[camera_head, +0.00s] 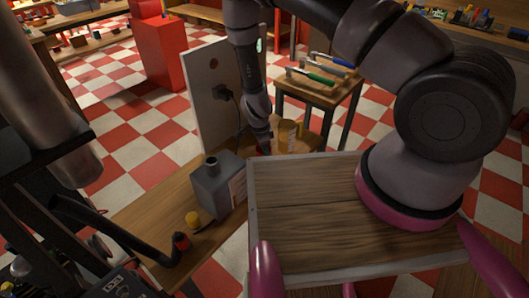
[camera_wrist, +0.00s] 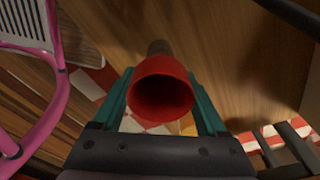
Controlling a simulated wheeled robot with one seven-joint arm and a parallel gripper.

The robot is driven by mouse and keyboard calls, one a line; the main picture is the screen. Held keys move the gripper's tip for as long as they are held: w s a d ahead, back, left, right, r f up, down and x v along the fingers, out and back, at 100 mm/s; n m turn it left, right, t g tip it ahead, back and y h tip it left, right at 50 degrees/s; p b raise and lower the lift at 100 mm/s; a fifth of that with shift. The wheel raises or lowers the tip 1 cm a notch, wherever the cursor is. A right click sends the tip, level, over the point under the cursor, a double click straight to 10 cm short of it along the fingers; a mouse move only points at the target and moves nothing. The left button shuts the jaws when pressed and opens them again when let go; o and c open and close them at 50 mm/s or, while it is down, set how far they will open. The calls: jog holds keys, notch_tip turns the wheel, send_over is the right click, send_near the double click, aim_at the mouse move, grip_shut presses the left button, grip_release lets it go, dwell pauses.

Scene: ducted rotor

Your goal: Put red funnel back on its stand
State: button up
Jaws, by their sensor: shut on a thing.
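The red funnel (camera_wrist: 160,85) is between the green fingers of my gripper (camera_wrist: 160,76) in the wrist view, its open mouth facing the camera. My gripper is shut on it. In the head view my gripper (camera_head: 262,138) hangs low over the far end of the wooden bench, and only a small bit of red shows at its tip. I cannot make out a funnel stand in either view.
A can (camera_head: 287,136) is close right of my gripper. A white panel (camera_head: 205,105) rises behind. A tool table (camera_head: 320,92) stands further back.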

jog(key=shift+f, duration=0.45)
jog(key=o, duration=1.3)
jog(key=shift+c, duration=0.2)
jog(key=r, duration=0.7)
jog(key=a+r, duration=0.1)
jog(key=r, duration=0.2)
jog(key=shift+s+r, duration=0.15)
jog(key=shift+r, duration=0.2)
